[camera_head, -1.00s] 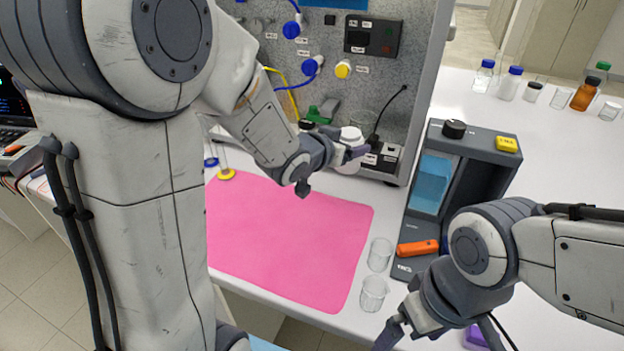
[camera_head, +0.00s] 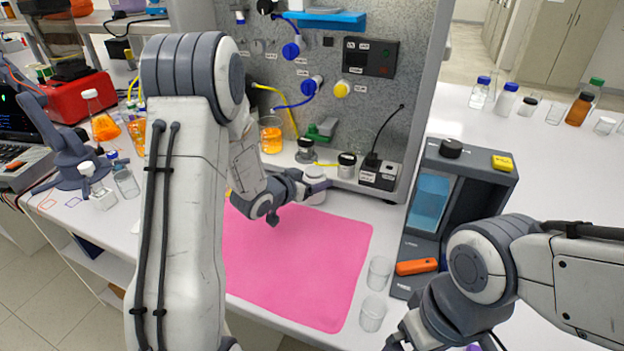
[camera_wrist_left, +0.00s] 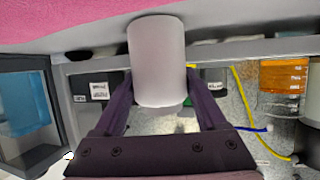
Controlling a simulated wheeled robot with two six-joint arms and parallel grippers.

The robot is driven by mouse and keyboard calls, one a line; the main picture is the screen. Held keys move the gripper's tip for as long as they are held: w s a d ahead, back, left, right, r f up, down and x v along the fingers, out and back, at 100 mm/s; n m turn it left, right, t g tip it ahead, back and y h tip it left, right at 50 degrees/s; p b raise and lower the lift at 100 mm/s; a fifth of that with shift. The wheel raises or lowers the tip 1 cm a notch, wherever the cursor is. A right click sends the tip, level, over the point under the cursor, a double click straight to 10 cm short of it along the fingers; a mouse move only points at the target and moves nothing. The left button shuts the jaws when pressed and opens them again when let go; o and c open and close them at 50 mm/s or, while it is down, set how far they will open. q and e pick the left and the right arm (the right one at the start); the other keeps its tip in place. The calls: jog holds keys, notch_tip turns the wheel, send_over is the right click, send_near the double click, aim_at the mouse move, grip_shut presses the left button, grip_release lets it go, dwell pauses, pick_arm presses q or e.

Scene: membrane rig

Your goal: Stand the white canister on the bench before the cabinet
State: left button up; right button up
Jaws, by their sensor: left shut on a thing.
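The white canister (camera_wrist_left: 157,60) is between the two dark fingers of my left gripper (camera_wrist_left: 160,105) in the left wrist view, and the gripper is shut on it. In the head view the canister (camera_head: 316,192) is partly hidden by my left gripper (camera_head: 309,186). It is in front of the open grey speckled cabinet (camera_head: 370,110), by the back edge of the pink mat. I cannot tell whether its base touches the bench (camera_head: 392,222). My right gripper (camera_head: 396,343) is cut off at the bottom edge of the head view, so its jaws are unclear.
The pink mat (camera_head: 300,262) is bare in front. Two glass beakers (camera_head: 380,272) stand right of it, beside a grey device with a blue window (camera_head: 430,195). Black-lidded jars (camera_head: 347,165) and a black socket box (camera_head: 381,173) stand inside the cabinet.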

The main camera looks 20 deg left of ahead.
pick_arm(q)
jog(key=shift+f, duration=0.1)
jog(key=o, duration=1.6)
jog(key=shift+c, duration=0.2)
jog(key=v, duration=0.8)
jog(key=shift+w+r, duration=0.1)
jog(key=shift+r, duration=0.2)
jog(key=b+v, duration=0.4)
jog(key=b, duration=0.2)
